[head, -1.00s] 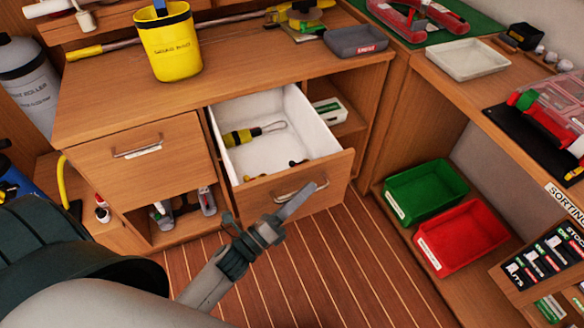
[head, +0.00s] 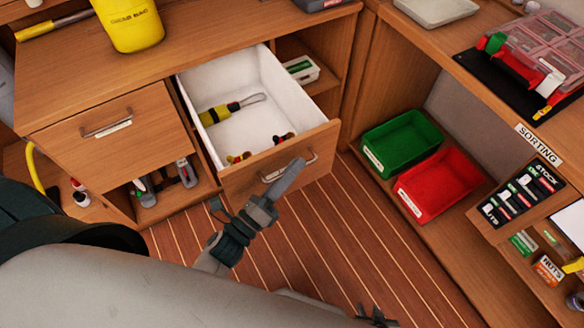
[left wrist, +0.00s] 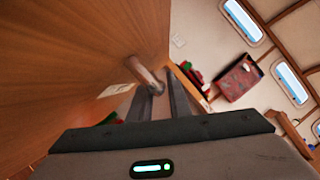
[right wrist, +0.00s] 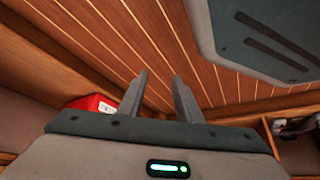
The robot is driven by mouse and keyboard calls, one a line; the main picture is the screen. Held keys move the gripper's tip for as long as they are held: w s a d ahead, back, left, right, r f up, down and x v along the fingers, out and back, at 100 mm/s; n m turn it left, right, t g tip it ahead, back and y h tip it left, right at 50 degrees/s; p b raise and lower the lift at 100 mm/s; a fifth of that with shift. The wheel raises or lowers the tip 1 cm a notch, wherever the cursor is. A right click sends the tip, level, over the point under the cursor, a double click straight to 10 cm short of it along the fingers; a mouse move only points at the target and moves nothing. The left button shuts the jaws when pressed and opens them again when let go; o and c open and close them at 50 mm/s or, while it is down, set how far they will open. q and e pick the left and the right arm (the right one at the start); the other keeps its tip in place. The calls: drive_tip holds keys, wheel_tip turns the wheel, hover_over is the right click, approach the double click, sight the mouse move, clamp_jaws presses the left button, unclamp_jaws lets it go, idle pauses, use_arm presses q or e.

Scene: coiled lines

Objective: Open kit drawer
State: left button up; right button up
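The kit drawer (head: 270,170) stands pulled well out of the wooden cabinet, its white inside showing. A yellow-and-black tool with a wire loop (head: 228,108) and small red-and-yellow items (head: 283,138) lie in it. Its metal handle (head: 302,163) is on the front face. My left gripper (head: 297,165) is at this handle; in the left wrist view the handle (left wrist: 146,76) passes between the fingers (left wrist: 160,84), which are close together on it. My right gripper (right wrist: 159,82) is empty, its fingers apart above the floor.
A closed drawer (head: 115,130) is to the left. A green bin (head: 400,140) and a red bin (head: 440,185) stand on the low right shelf. A yellow bucket (head: 130,22) stands on the counter. Plank floor (head: 335,235) before the drawer is clear.

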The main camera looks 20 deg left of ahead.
idle(0.3)
